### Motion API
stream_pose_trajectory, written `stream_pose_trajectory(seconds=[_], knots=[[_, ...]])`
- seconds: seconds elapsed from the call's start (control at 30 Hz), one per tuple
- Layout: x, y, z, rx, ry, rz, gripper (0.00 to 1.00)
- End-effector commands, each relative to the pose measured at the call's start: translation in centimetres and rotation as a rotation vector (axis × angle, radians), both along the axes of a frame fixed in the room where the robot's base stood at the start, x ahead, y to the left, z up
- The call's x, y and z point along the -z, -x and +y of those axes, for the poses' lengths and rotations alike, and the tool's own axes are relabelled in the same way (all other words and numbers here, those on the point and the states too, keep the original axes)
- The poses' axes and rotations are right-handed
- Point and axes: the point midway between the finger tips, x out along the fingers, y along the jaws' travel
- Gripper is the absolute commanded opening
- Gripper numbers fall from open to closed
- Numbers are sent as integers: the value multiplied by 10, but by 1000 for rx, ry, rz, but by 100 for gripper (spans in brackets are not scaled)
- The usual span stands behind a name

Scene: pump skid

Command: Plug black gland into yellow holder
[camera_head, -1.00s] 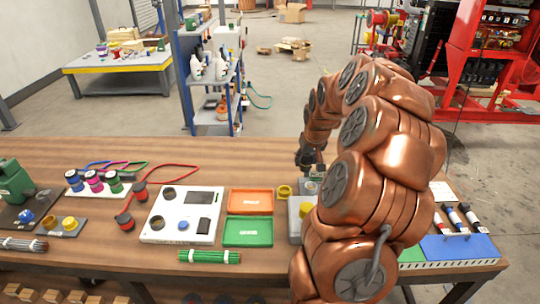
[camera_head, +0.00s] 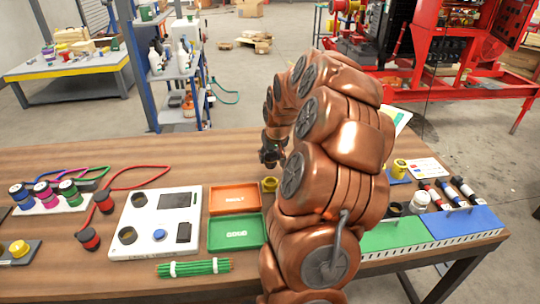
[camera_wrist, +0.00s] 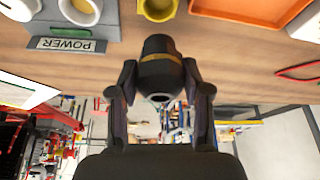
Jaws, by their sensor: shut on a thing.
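My gripper (camera_wrist: 158,95) is shut on the black gland (camera_wrist: 160,70), a dark round piece with a yellow-brown band. In the head view my gripper (camera_head: 272,152) is small and dark beyond my arm, and I cannot pick out the gland there. A yellow holder (camera_head: 270,184), a small open cup, stands on the table just right of the orange tray and nearer than my gripper. It also shows at the top of the wrist view (camera_wrist: 158,8), apart from the gland. Another yellow cup (camera_head: 399,167) is at the right of the table.
An orange tray (camera_head: 234,199) and a green tray (camera_head: 212,247) lie left of my arm. A white console (camera_head: 145,247) is further left. Black, red and blue-banded pieces (camera_head: 445,193) lie at right.

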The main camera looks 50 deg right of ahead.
Motion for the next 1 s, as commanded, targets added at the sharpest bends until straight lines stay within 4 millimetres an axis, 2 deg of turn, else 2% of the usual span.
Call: stream_pose_trajectory(seconds=[0.67, 1.0], knots=[[51, 0, 0, 0, 0, 0, 6], [50, 0, 0, 0, 0, -1, 6]])
